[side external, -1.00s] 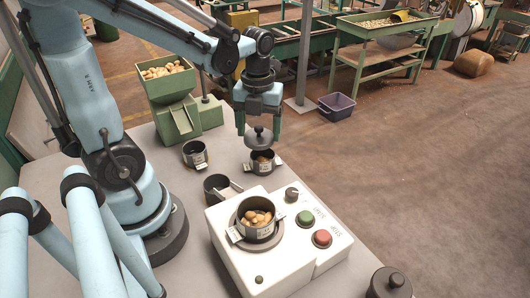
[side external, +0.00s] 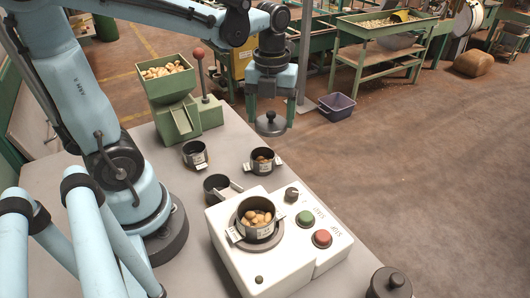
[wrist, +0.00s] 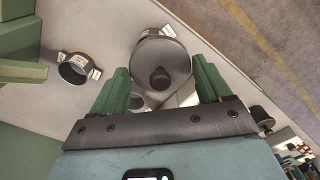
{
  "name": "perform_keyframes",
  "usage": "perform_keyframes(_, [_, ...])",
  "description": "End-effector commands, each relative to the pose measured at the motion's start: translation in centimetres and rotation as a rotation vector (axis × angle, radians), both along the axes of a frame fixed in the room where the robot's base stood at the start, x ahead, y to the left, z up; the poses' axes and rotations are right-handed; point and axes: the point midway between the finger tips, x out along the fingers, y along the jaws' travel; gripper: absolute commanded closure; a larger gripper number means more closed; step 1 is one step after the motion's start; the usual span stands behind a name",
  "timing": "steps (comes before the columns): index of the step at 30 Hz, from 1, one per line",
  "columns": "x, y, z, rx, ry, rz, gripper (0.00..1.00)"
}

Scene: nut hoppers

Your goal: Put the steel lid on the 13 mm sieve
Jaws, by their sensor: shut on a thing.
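My gripper (side external: 270,115) is shut on the steel lid (side external: 271,126), a grey disc with a knob, and holds it level in the air beyond the table's back edge in the side view. In the wrist view the lid (wrist: 177,60) hangs between my green fingers (wrist: 162,86). Below it in the side view stands a small labelled sieve with nuts (side external: 262,168). An empty labelled sieve (side external: 195,158) stands to its left. A larger sieve with nuts (side external: 257,229) sits on the white machine (side external: 238,270). The size labels are too small to read.
A green hopper (side external: 172,88) full of nuts stands at the table's far left. A dark lidded canister (side external: 390,285) is at front right. Bare table (side external: 150,162) lies around the small sieves.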

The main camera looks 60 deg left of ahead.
Motion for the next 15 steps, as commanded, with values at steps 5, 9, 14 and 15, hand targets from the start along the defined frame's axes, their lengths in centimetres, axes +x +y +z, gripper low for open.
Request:
perform_keyframes(5, [-1.5,-6.1,2.3,-0.001,-0.001,-0.013,0.53])
perform_keyframes(9, [-3.5,-10.2,3.9,-0.001,-0.001,-0.015,0.53])
perform_keyframes(14, [-6.6,-14.1,5.6,-0.003,-0.003,-0.015,0.53])
perform_keyframes(15, [-7.4,-15.0,5.9,-0.003,-0.003,-0.016,0.53])
